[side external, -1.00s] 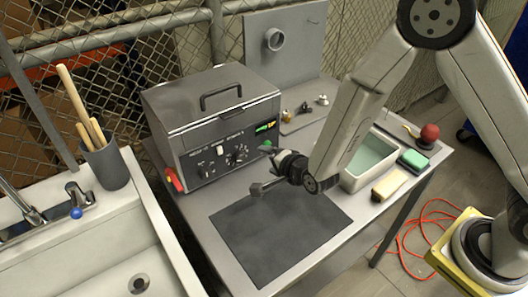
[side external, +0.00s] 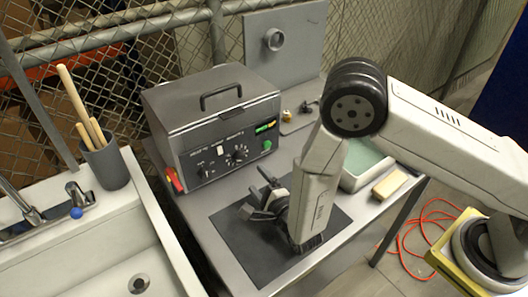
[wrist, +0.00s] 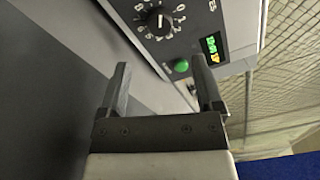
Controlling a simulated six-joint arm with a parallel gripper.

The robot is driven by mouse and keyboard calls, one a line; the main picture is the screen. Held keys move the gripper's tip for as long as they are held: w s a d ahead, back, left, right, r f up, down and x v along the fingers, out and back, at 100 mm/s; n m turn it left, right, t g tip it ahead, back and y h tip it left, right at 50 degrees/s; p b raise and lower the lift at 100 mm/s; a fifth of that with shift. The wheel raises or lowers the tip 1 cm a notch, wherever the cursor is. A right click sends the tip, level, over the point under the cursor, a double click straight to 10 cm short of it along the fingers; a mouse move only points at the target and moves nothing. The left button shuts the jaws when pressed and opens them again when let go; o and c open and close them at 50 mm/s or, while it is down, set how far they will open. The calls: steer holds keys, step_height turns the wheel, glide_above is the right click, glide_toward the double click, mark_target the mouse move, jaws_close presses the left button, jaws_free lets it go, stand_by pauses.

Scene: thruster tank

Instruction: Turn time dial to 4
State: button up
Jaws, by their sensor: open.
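The grey metal tank box (side external: 212,115) with a lid handle stands at the back of the table. On its front panel are two black dials. The larger dial with a printed number ring (side external: 237,154) is the time dial as far as I can tell; it also shows at the top of the wrist view (wrist: 156,18). Its exact setting is too small to read. My gripper (side external: 257,191) is open and empty, in front of the panel above the dark mat, apart from the dial. In the wrist view its two fingers (wrist: 160,88) point toward the panel, with the dial ahead.
A green button (wrist: 181,66) and a lit green display (wrist: 212,46) sit beside the dial. The dark mat (side external: 225,232) is otherwise clear. A pale basin (side external: 368,165) and a sponge block (side external: 390,185) lie at right.

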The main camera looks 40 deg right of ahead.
mark_target(242, 160)
steer(key=shift+w+d, duration=0.2)
steer(key=shift+w, duration=3.6)
jaws_close()
steer(key=shift+n, duration=0.4)
steer(key=n, duration=0.8)
steer(key=shift+n, duration=0.3)
